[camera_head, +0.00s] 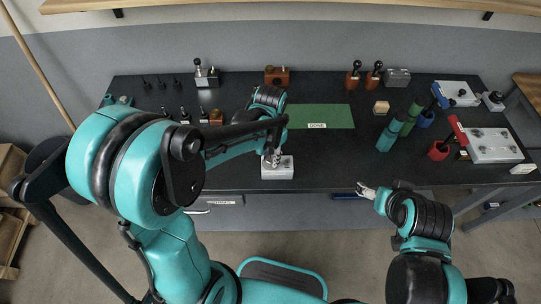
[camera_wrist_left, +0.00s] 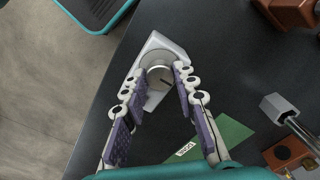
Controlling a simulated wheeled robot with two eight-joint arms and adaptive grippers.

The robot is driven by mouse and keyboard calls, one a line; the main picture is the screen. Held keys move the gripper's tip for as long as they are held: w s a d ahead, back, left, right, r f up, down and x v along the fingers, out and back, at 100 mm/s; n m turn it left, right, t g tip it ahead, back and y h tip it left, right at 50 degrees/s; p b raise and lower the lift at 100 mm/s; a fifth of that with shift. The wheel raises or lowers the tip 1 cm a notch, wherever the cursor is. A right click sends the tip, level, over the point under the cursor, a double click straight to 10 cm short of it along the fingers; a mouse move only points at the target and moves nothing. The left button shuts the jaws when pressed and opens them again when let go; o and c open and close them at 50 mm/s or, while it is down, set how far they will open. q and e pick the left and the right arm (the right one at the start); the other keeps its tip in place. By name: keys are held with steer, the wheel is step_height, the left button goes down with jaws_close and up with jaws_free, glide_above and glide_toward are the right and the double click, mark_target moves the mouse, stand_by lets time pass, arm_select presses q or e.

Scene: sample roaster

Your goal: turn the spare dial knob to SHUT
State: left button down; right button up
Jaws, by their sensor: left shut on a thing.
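The spare dial is a pale box (camera_head: 278,171) at the front edge of the dark table. In the left wrist view the box (camera_wrist_left: 157,44) carries a round metal knob (camera_wrist_left: 159,72) with a dark pointer line. My left gripper (camera_head: 273,158) reaches down over the box, and in the left wrist view its fingertips (camera_wrist_left: 157,80) lie on either side of the knob, shut on it. The lettering around the knob, including SHUT, cannot be read. My right gripper (camera_head: 366,190) hangs empty off the table's front edge, too small to tell its opening.
A green mat (camera_head: 322,117) labelled DONE lies behind the box. Red-brown blocks (camera_head: 277,76) and black-handled tools stand along the back. Green cylinders (camera_head: 388,136), a red cup (camera_head: 438,150) and white panels (camera_head: 493,146) crowd the right. The table beside the box is clear.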

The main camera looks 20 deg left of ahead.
mark_target(270, 159)
arm_select(q)
steer(key=n, duration=1.1)
steer(key=shift+n, duration=0.4)
stand_by(0.3)
steer(key=c, duration=1.2)
jaws_free()
step_height(270, 159, up, 12)
steer(key=shift+r, duration=0.1)
